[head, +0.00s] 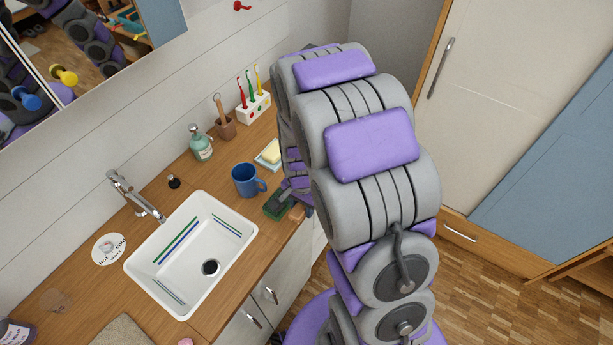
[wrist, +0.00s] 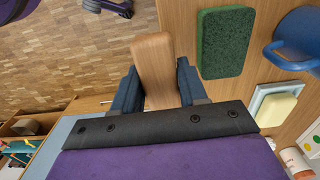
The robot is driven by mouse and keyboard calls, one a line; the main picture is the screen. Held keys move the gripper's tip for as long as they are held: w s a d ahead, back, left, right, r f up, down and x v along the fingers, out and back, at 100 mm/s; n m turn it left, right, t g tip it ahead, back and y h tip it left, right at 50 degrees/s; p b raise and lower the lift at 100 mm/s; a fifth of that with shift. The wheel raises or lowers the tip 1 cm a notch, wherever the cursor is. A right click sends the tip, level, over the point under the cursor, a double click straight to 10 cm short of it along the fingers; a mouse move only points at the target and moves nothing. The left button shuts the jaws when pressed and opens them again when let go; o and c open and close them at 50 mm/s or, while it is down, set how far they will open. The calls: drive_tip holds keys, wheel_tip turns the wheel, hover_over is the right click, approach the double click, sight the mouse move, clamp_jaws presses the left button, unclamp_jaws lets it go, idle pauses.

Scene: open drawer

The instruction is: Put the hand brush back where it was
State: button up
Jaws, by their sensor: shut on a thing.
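The hand brush shows as a plain wooden block (wrist: 153,60) in the wrist view. My gripper (wrist: 158,84) is shut on it, with one dark blue finger on each side. Its bristles are not visible. In the head view the brush (head: 297,213) is a small wooden patch at the counter's front edge, below my gripper, which is mostly hidden by my arm. I cannot tell whether the brush touches the counter. A dark green sponge (wrist: 227,43) lies just right of the brush in the wrist view and left of it in the head view (head: 277,205).
A blue mug (head: 245,180) and a soap dish with yellow soap (head: 270,153) stand close by on the wooden counter. The white sink (head: 190,255) is to the left. A soap bottle (head: 200,145) and a toothbrush holder (head: 254,106) stand along the wall.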

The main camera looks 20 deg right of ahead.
drive_tip(key=shift+d+f, duration=0.1)
drive_tip(key=shift+f, duration=0.05)
drive_tip(key=w+d, duration=0.1)
drive_tip(key=w, duration=0.1)
drive_tip(key=w+d+b, duration=0.1)
drive_tip(key=w+d, duration=0.1)
drive_tip(key=w, duration=0.1)
drive_tip(key=w+d+f, duration=0.1)
drive_tip(key=w+d, duration=0.1)
drive_tip(key=shift+w+b, duration=0.15)
drive_tip(key=shift+b, duration=0.2)
drive_tip(key=w, duration=0.2)
drive_tip(key=w+d, duration=0.1)
drive_tip(key=w, duration=0.1)
drive_tip(key=w+b, duration=0.1)
drive_tip(key=w, duration=0.1)
drive_tip(key=shift+w+d+f, duration=0.1)
drive_tip(key=shift+d+f, duration=0.15)
drive_tip(key=shift+d, duration=0.1)
drive_tip(key=shift+w+d, duration=0.3)
drive_tip(key=shift+d, duration=0.1)
drive_tip(key=shift+d+f+b, duration=0.15)
drive_tip(key=shift+f+b, duration=0.15)
wheel_tip(320, 180, down, 3)
drive_tip(key=shift+b, duration=0.55)
drive_tip(key=shift+a+r, duration=0.1)
drive_tip(key=shift+a, duration=0.1)
